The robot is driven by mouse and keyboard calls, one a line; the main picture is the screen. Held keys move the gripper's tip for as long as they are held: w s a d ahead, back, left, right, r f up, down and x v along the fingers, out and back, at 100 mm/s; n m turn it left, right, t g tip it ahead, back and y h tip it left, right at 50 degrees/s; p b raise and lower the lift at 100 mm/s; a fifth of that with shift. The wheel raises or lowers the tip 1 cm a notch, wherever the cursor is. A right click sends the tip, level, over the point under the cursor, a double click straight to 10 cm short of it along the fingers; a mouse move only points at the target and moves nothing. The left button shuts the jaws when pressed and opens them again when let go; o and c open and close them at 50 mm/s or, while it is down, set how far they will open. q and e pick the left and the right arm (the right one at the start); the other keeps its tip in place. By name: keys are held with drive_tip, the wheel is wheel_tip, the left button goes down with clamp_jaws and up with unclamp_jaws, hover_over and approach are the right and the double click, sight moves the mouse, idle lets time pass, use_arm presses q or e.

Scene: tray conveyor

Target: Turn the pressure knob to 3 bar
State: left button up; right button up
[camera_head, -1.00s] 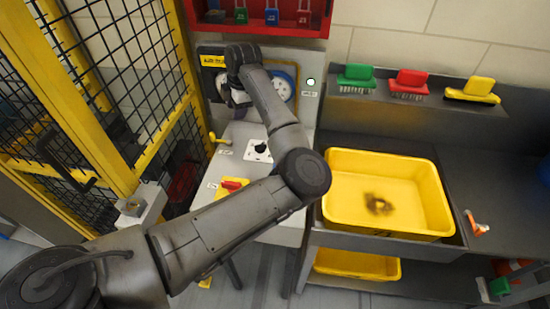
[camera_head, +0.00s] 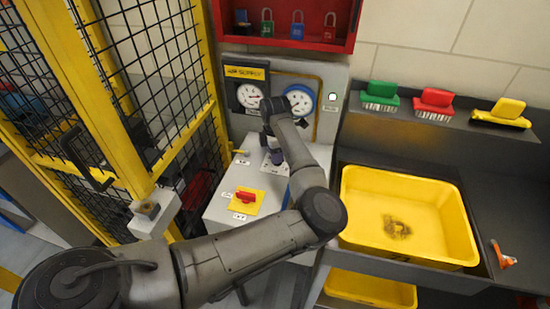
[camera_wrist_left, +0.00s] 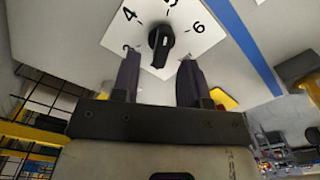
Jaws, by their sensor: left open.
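The pressure knob (camera_wrist_left: 161,42) is black with a white mark, on a white dial plate (camera_wrist_left: 196,42) in the left wrist view. The numbers 4, 5 and 6 are readable; another near the left finger is partly covered. I cannot tell which number the mark points at. My left gripper (camera_wrist_left: 158,75) is open, its two dark fingers on either side of and just short of the knob, with nothing between them. In the head view my left gripper (camera_head: 274,152) is over the dial plate (camera_head: 272,172) and hides the knob.
Two round gauges, one white (camera_head: 250,96) and one blue-rimmed (camera_head: 298,101), are on the panel behind. A red switch on a yellow plate (camera_head: 243,212) is on the cabinet's near side. A yellow mesh fence (camera_head: 107,130) stands left; a yellow tub (camera_head: 455,195) is right.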

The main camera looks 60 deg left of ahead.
use_arm(q)
drive_tip(key=shift+f, duration=1)
clamp_jaws()
